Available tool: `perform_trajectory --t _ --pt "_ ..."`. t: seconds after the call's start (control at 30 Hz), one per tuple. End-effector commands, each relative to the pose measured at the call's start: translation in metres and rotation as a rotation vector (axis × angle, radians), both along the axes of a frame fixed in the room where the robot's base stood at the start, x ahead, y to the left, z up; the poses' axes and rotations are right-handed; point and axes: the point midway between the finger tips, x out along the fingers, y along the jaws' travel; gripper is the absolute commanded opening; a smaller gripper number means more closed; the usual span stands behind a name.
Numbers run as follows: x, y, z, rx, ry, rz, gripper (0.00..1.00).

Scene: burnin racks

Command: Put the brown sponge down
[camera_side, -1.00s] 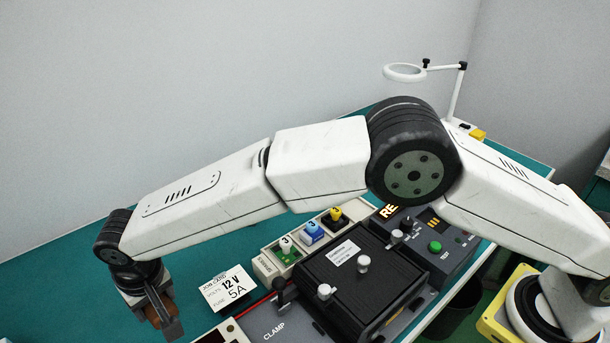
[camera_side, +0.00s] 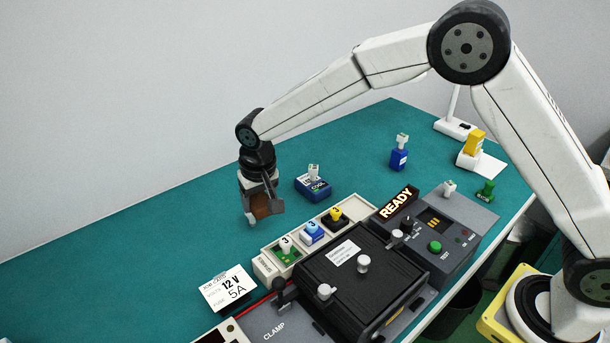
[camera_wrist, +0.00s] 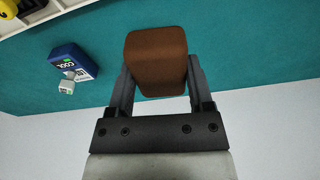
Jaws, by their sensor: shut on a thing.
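The brown sponge (camera_wrist: 157,60) is a rounded block held between the two dark fingers of my gripper (camera_wrist: 158,88) in the wrist view. In the side view my gripper (camera_side: 262,207) points down over the green table, behind and left of the parts tray, and is shut on the sponge (camera_side: 260,204). The fingers partly cover the sponge there. I cannot tell whether the sponge touches the table.
A blue COOL block (camera_side: 313,186) stands just right of my gripper. The parts tray (camera_side: 268,265) with several coloured pieces and the black fixture (camera_side: 345,290) are in front. A white job card (camera_side: 228,288) lies front left. The table (camera_side: 140,265) is clear at left.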

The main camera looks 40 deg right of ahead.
Motion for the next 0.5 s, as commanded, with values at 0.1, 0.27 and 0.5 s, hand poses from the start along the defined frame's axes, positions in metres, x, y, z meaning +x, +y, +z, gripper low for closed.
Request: perform_trajectory --t 0.1,0.27,0.5 --pt "-0.003 -0.048 0.005 0.001 0.000 -0.060 0.11" --pt "-0.014 -0.105 0.008 0.001 0.000 -0.130 0.11" --pt "-0.044 -0.183 0.013 0.001 0.000 -0.237 0.11"
